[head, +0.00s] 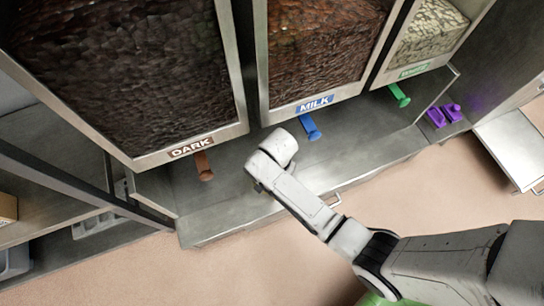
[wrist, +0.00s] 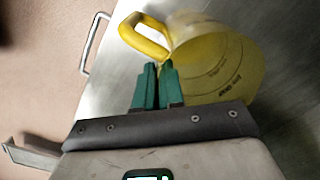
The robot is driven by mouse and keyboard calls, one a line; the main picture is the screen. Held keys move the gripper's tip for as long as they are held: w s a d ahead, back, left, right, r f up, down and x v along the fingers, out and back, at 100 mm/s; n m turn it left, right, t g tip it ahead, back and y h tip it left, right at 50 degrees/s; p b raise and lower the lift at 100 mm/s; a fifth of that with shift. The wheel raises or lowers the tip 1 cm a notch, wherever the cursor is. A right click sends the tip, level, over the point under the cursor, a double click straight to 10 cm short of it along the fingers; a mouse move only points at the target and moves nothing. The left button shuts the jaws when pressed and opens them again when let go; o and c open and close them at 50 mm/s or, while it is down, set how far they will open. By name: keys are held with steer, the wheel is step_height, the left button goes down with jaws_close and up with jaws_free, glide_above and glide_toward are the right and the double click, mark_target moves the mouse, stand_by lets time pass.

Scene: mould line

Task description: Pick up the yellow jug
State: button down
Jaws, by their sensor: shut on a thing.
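The yellow jug (wrist: 222,62) is translucent, with printed markings on its side and a solid yellow handle at its upper left. In the wrist view it is beside the metal surface's front area, just beyond my gripper (wrist: 158,68). The green fingers are close together at the lower end of the handle and shut on the jug. The exact contact is partly hidden by the fingers. In the head view my arm reaches over the metal ledge, and its white end hides both the gripper and the jug.
Bins labelled DARK (head: 190,147), MILK (head: 314,104) and a green-labelled one (head: 414,71) stand above the metal ledge (head: 375,150), with brown, blue and green spouts. Purple items (head: 444,115) lie at the right. A bar handle (wrist: 95,42) sticks out from the ledge's front; pinkish floor is clear there.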

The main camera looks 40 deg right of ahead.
steer(key=shift+r+p, duration=0.3)
steer(key=shift+r, duration=0.3)
step_height(320, 180, up, 3)
steer(key=shift+f+p, duration=0.2)
steer(key=shift+p, duration=0.5)
steer(key=s+a+r+p, duration=0.2)
steer(key=s+r+p, duration=0.4)
steer(key=s+r, duration=0.3)
steer(key=s, duration=0.4)
steer(key=shift+s+a+p, duration=0.15)
steer(key=shift+s+p, duration=0.2)
steer(key=shift+s, duration=0.05)
steer(key=shift+r, duration=0.1)
